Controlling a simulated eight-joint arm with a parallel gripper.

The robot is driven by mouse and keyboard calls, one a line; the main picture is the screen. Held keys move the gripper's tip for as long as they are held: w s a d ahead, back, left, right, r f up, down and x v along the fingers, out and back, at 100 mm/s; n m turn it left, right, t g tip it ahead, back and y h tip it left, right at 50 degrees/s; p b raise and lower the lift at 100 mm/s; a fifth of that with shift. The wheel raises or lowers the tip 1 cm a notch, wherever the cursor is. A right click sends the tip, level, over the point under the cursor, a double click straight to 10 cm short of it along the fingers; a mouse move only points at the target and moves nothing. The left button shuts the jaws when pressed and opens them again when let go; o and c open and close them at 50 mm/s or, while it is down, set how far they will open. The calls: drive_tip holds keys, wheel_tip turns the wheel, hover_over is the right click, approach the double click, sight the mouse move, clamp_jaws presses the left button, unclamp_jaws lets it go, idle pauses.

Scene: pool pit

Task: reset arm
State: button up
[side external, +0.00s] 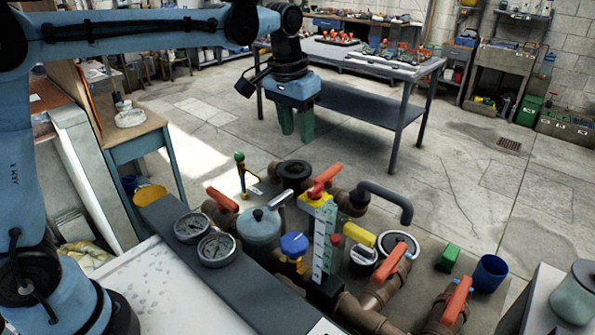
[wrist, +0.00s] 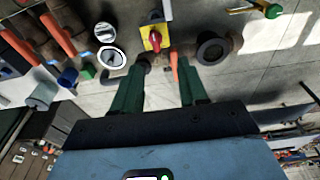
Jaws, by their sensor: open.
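My gripper (side external: 297,122) hangs from my blue arm in the side external view, with its two green fingers pointing down. It is in the air above and behind the pipe assembly, in front of the grey workbench. In the wrist view my gripper (wrist: 160,75) shows its two green fingers apart, with nothing between them but floor and pipework beyond. It holds nothing and appears to touch nothing.
Below are brown pipes with orange-handled valves (side external: 325,178), gauges (side external: 216,247), a grey bent pipe (side external: 386,199) and a blue cup (side external: 489,272). A grey workbench (side external: 395,68) stands behind. A wooden table (side external: 130,135) is at left. Open concrete floor lies at right.

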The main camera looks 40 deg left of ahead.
drive_tip(key=s+a+f+t, duration=0.1)
drive_tip(key=s+f+t, duration=0.1)
drive_tip(key=s, duration=0.6)
drive_tip(key=s+a+f+t, duration=0.2)
drive_tip(key=s+f+t, duration=0.1)
drive_tip(key=s, duration=0.6)
drive_tip(key=shift+a+f, duration=0.2)
drive_tip(key=shift+a, duration=0.05)
